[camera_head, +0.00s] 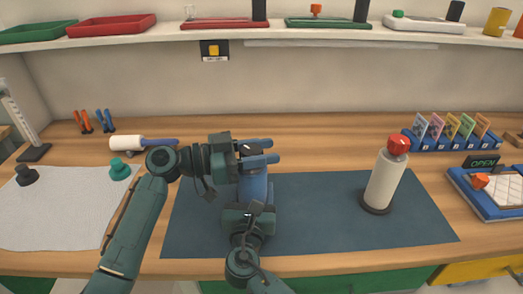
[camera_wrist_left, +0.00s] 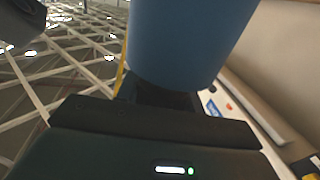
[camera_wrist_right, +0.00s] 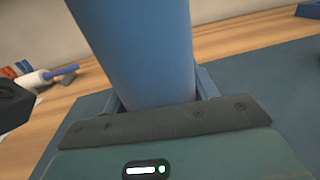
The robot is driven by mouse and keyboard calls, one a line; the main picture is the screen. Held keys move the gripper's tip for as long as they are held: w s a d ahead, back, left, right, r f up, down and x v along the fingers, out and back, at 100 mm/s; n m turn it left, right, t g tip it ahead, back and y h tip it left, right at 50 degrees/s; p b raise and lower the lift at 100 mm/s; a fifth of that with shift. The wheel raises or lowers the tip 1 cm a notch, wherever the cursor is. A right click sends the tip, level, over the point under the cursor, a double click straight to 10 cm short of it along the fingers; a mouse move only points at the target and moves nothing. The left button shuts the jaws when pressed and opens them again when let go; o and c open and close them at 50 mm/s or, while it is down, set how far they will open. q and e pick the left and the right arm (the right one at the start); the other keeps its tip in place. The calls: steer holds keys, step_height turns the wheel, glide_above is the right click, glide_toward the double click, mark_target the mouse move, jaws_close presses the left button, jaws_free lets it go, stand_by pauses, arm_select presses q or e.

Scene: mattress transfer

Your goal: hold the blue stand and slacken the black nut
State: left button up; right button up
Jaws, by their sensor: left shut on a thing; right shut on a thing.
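The blue stand (camera_head: 253,187) is an upright cylinder on the dark blue mat (camera_head: 310,225). The black nut (camera_head: 250,149) is at its top. My left gripper (camera_head: 264,151) reaches in from the left and is shut on the nut, its blue fingers level. In the left wrist view the black nut (camera_wrist_left: 165,96) shows between the gripper and the blue stand (camera_wrist_left: 190,40). My right gripper (camera_head: 254,211) is shut on the stand lower down, from the front. In the right wrist view the blue stand (camera_wrist_right: 140,50) fills the jaws. The stand's base is hidden.
A white cylinder with a red top (camera_head: 385,180) stands on the mat to the right. A white-and-blue tool (camera_head: 140,143) lies behind my left arm. A grey cloth (camera_head: 60,210) is at left, a card rack (camera_head: 450,135) at right. A shelf (camera_head: 330,30) runs above.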

arm_select(q)
steer(key=shift+n+t, duration=0.3)
steer(key=shift+t, duration=0.1)
steer(key=t, duration=0.1)
steer(key=n+t+y, duration=0.1)
steer(key=n+t, duration=0.1)
steer(key=shift+w+a+f+t, duration=0.1)
steer(key=shift+w+t, duration=0.15)
steer(key=shift+t, duration=0.05)
steer(key=shift+w+a+n+t+y, duration=0.1)
steer(key=shift+w+n+t+y, duration=0.1)
steer(key=shift+n+t+y, duration=1.15)
steer(key=shift+w+a+n+t+y, duration=0.1)
steer(key=shift+w+n+t+y, duration=0.05)
steer(key=shift+n+t+y, duration=1.2)
steer(key=shift+a+t, duration=0.1)
steer(key=shift+t, duration=0.3)
steer(key=o, duration=1)
steer(key=v, duration=1.2)
steer(key=shift+w+a, duration=0.1)
